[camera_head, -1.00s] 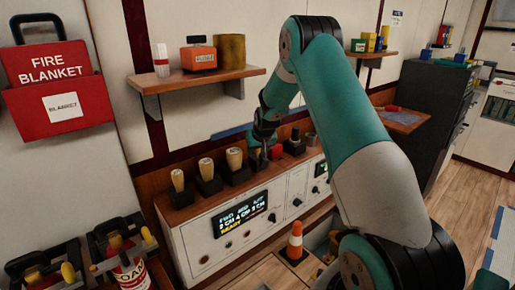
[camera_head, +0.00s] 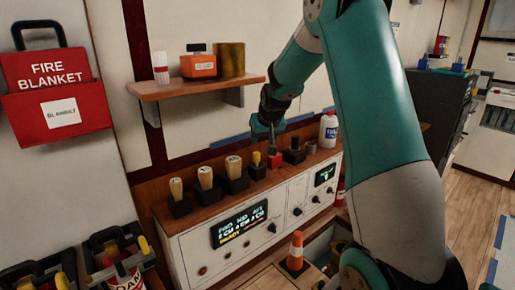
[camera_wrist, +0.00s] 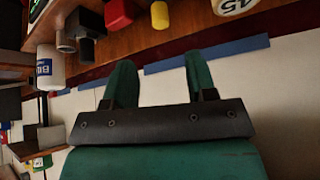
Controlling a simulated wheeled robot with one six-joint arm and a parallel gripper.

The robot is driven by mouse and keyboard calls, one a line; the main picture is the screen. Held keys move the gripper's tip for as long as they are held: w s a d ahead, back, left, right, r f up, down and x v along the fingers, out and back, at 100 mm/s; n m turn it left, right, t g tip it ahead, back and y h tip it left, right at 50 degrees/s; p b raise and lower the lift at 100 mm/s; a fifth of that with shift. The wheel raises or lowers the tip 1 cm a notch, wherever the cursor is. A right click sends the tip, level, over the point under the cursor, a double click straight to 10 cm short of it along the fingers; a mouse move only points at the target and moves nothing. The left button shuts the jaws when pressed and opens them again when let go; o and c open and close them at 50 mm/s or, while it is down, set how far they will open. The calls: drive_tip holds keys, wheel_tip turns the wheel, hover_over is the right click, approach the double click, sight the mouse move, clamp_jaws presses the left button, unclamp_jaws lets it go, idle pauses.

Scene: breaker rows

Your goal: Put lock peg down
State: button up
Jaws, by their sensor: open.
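My gripper (camera_head: 270,125) is open and empty, raised above the wooden ledge on top of the control panel. In the wrist view my gripper's two green fingers (camera_wrist: 160,75) are apart with nothing between them. A small red block (camera_head: 275,159) stands on the ledge just below the gripper; it also shows in the wrist view (camera_wrist: 120,12). A yellow peg (camera_head: 256,159) stands upright in a dark base to its left and shows in the wrist view (camera_wrist: 160,14). I cannot tell for sure which of these is the lock peg.
Three wooden-handled levers in black bases, the nearest to the yellow peg being this one (camera_head: 234,166), stand at left. A black piece (camera_head: 294,152), a grey cylinder (camera_head: 311,147) and a white bottle (camera_head: 328,131) stand at right.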

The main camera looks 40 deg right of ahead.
drive_tip(key=s+a+r+n+g+y, duration=0.1)
drive_tip(key=s+a+r+n+y, duration=0.15)
drive_tip(key=a, duration=0.65)
drive_tip(key=s+a+r+n+y, duration=0.15)
drive_tip(key=s+a, duration=0.25)
drive_tip(key=a, duration=0.5)
drive_tip(key=s+a+r+n+g+y, duration=0.15)
drive_tip(key=s+a, duration=0.25)
drive_tip(key=a, duration=0.5)
drive_tip(key=s+a+n+g, duration=0.1)
drive_tip(key=s+a+n, duration=0.2)
drive_tip(key=s, duration=0.7)
drive_tip(key=s+a+n+g+y, duration=0.1)
drive_tip(key=s+a+n, duration=0.3)
drive_tip(key=s+a, duration=0.4)
drive_tip(key=shift+s+a+g, duration=0.3)
drive_tip(key=shift+s+g, duration=0.45)
drive_tip(key=shift+s, duration=0.35)
drive_tip(key=shift+y, duration=0.25)
